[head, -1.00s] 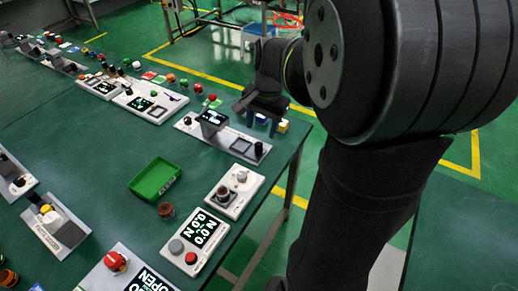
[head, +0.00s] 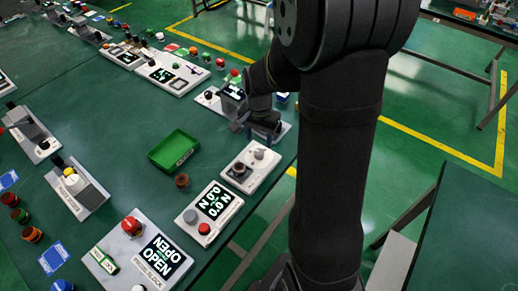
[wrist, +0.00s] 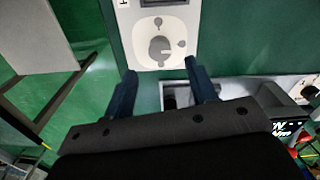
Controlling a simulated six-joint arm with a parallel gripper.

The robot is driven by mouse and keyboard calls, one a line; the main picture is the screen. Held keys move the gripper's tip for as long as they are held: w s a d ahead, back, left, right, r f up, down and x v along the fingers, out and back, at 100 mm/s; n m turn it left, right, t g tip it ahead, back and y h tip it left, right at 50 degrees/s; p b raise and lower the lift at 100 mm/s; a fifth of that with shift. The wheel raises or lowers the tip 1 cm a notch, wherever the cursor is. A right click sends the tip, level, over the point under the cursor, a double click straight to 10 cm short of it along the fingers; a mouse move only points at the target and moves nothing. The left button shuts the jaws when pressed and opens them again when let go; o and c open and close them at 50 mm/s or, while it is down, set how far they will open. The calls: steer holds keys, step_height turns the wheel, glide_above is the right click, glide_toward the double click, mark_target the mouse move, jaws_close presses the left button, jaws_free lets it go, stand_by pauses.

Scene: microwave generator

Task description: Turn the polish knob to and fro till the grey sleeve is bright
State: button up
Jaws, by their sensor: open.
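In the head view my gripper (head: 256,130) hangs just behind that unit, near the table's right edge. A dark round part (head: 239,170) sits at the unit's front; I cannot tell whether it is the grey sleeve.
A green tray (head: 173,152) and a small brown jar (head: 182,181) stand left of the unit. A display unit (head: 212,208) with a red button is in front. My gripper partly hides a grey unit (head: 208,98) behind.

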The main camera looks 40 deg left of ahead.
mark_target(259, 152)
step_height(259, 152, down, 6)
steer(key=shift+f, duration=0.1)
stand_by(0.4)
steer(key=c, duration=1)
